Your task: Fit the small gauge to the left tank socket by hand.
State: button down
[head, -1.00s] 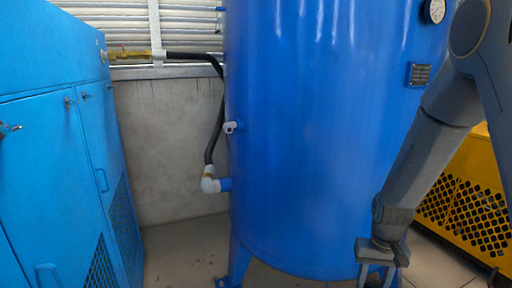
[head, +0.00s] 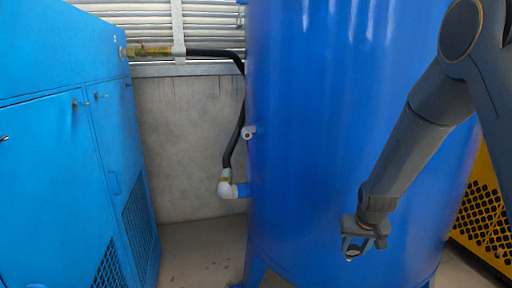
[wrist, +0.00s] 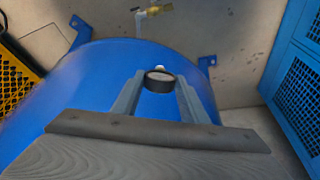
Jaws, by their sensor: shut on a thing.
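The small gauge (wrist: 160,81), a dark round body with a pale stub at its far side, sits between the fingertips in the wrist view. My gripper (wrist: 157,84) is shut on it; in the head view my gripper (head: 354,250) hangs low in front of the blue tank (head: 330,130). A small pale part of the gauge (head: 350,258) shows between the fingers there. The left tank socket (head: 249,132), a small white fitting, sticks out of the tank's left side, above and left of my gripper and well apart from it. I cannot make this socket out in the wrist view.
A white elbow (head: 228,187) with a black hose (head: 237,140) joins the tank below the socket. A blue cabinet (head: 65,150) stands at the left and a yellow grille unit (head: 482,225) at the right. A brass valve (wrist: 157,9) shows beyond the tank in the wrist view.

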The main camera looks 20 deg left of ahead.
jog(key=w+a+r+n+t+y+p, duration=0.1)
jog(key=w+a+r+t+y, duration=0.2)
jog(key=a+r, duration=0.6)
jog(key=w+a+r+n+t+y, duration=0.2)
jog(key=w+a+r+t, duration=0.2)
jog(key=a+r, duration=0.5)
jog(key=w+a+r+n+t+y+p, duration=0.1)
jog(key=w+a+r+t+y, duration=0.2)
jog(key=a+r, duration=0.6)
jog(key=shift+w+a+n+t+y+p, duration=0.35)
jog(key=shift+w+a+t, duration=0.55)
jog(key=shift+a, duration=4.2)
